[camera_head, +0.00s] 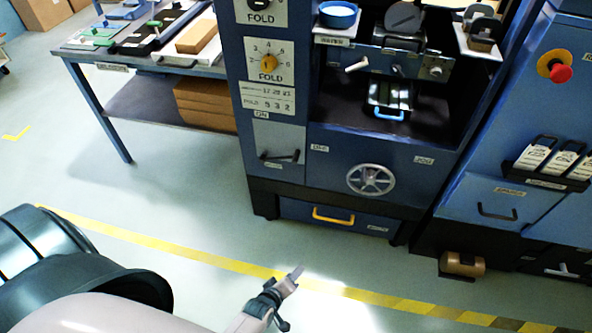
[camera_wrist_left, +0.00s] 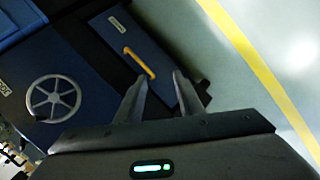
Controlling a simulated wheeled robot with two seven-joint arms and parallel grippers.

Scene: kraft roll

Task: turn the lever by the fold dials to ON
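The lever (camera_head: 280,157) is a black handle low on a light grey plate (camera_head: 279,134) on the blue machine's front, below the fold dials (camera_head: 268,62). The ON label (camera_head: 261,114) is at the plate's top, and another small label is just under the lever. The handle lies roughly level, close to the lower label. My left gripper (camera_head: 290,284) is over the floor in front of the machine, well below and apart from the lever. In the left wrist view its fingers (camera_wrist_left: 161,78) are spread and empty, and the lever does not show there. My right gripper is not in view.
A yellow-handled drawer (camera_head: 334,215) and a spoked handwheel (camera_head: 371,180) are on the machine's lower front. A table (camera_head: 88,99) stands to the left. A red emergency button (camera_head: 560,73) is on the cabinet at right. The floor before the machine is clear.

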